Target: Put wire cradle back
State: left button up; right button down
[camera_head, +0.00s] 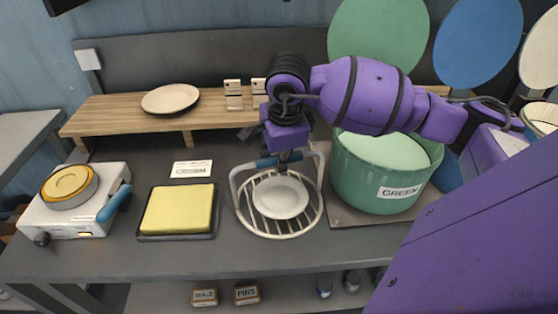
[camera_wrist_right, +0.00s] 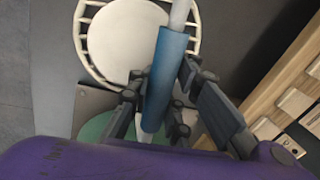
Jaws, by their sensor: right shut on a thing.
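The wire cradle (camera_head: 242,214) is a round, pale wire basket with a tall bail and a blue handle. It is at the middle of the worktop, and a white plate (camera_head: 281,198) lies flat in it. My right gripper (camera_head: 284,157) comes down from above and is shut on the blue handle. The right wrist view shows the handle (camera_wrist_right: 166,70) between the fingers, with the cradle rim and plate beyond. I cannot tell whether the cradle touches the worktop. My left gripper is not in view.
Right of the cradle stands a green drum (camera_head: 362,186) labelled GREEN. To the left are a yellow pad in a dark tray (camera_head: 178,237), a GREEN card (camera_head: 192,168) and a white burner unit (camera_head: 92,211). Behind, a wooden shelf (camera_head: 120,117) bears a plate (camera_head: 170,98).

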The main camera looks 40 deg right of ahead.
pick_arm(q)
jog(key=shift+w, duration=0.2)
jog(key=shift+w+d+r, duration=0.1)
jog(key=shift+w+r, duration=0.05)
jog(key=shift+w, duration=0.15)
pick_arm(e)
jog(key=c, duration=1.5)
grip_release()
jog(key=shift+c, duration=0.2)
